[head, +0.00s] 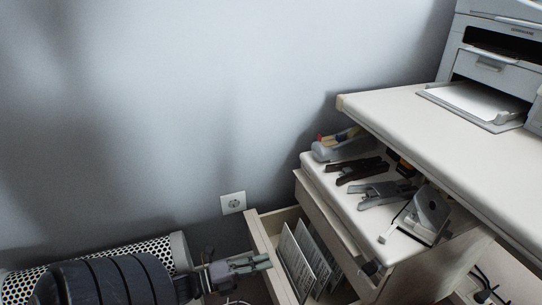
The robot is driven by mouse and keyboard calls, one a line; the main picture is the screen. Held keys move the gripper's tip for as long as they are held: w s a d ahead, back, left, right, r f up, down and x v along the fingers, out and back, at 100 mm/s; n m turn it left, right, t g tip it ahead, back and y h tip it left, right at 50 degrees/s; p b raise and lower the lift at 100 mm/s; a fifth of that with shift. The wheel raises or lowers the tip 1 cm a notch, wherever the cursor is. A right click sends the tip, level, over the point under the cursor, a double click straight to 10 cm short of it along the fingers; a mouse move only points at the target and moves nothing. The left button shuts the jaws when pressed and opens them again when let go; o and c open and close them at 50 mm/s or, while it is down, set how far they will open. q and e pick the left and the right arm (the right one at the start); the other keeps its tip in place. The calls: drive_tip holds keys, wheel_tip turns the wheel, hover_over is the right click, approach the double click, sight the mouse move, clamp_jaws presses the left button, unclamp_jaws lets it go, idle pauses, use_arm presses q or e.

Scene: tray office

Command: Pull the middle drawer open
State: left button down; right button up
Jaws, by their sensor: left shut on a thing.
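The middle drawer (256,231) stands out from the pale cabinet (328,217), with upright file folders (298,262) showing inside it. My left gripper (262,262) comes in from the lower left and is shut at the outer face of the drawer front. It appears to hold the drawer's handle, but the fingers hide the handle itself. The lower part of the drawer is cut off by the bottom edge of the picture. My right gripper is not in view.
A hole punch (428,212), a grey stapler (385,193), a dark stapler (360,170) and a tape dispenser (333,147) sit on the pale surface under the desk top (440,128). A printer (490,65) stands on the desk. A perforated bin (150,250) is at lower left. A wall socket (233,203) is behind.

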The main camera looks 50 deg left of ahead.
use_arm(q)
drive_tip(key=shift+s+a+f, duration=0.1)
drive_tip(key=shift+s, duration=0.25)
drive_tip(key=c, duration=1.8)
unclamp_jaws()
drive_tip(key=shift+o, duration=0.2)
